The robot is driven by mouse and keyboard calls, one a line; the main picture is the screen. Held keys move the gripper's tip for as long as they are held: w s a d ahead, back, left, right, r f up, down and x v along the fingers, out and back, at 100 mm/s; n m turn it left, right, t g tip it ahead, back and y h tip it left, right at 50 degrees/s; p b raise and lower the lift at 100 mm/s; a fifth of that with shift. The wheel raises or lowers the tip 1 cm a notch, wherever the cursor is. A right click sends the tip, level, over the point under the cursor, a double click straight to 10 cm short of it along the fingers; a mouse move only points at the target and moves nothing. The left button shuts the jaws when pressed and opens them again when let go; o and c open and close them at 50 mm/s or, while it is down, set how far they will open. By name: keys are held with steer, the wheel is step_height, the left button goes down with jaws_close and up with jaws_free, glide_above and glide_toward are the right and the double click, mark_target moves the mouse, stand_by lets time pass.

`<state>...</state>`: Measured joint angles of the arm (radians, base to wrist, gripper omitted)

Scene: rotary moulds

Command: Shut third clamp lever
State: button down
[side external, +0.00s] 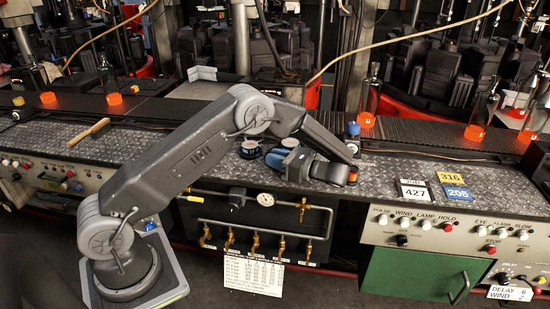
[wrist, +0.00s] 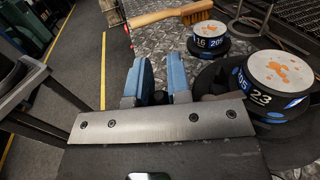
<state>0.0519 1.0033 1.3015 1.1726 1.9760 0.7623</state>
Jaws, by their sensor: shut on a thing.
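My gripper (wrist: 161,75) has two blue finger pads, seen from behind in the wrist view. They stand close to each other with a small dark piece (wrist: 160,97) between them, low near their base. What that piece is cannot be told. In the side external view my gripper (side external: 275,158) is low over the metal bench top, beside two round dark moulds with pale tops. The near mould (wrist: 280,72) and the far mould (wrist: 209,30) stand to the right of the fingers in the wrist view. I cannot single out the third clamp lever.
A wooden-handled brush (side external: 88,132) lies on the bench (side external: 160,140) at the left. Brass valves (side external: 255,243) and a gauge (side external: 265,198) are on the bench front. Number plates (side external: 413,190) and a control panel (side external: 440,231) are at the right. Orange-bottomed bottles (side external: 478,118) stand behind.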

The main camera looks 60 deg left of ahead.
stand_by(0.3)
steer(key=c, duration=1.1)
jaws_free()
steer(key=shift+r, duration=0.15)
steer(key=s+a+r, duration=0.2)
steer(key=r, duration=0.1)
steer(key=s+a+r, duration=0.3)
steer(key=r, duration=0.1)
steer(key=s+a+r, duration=0.3)
steer(key=shift+s+a+r, duration=0.1)
steer(key=shift+a+r, duration=0.05)
steer(key=shift+r, duration=0.25)
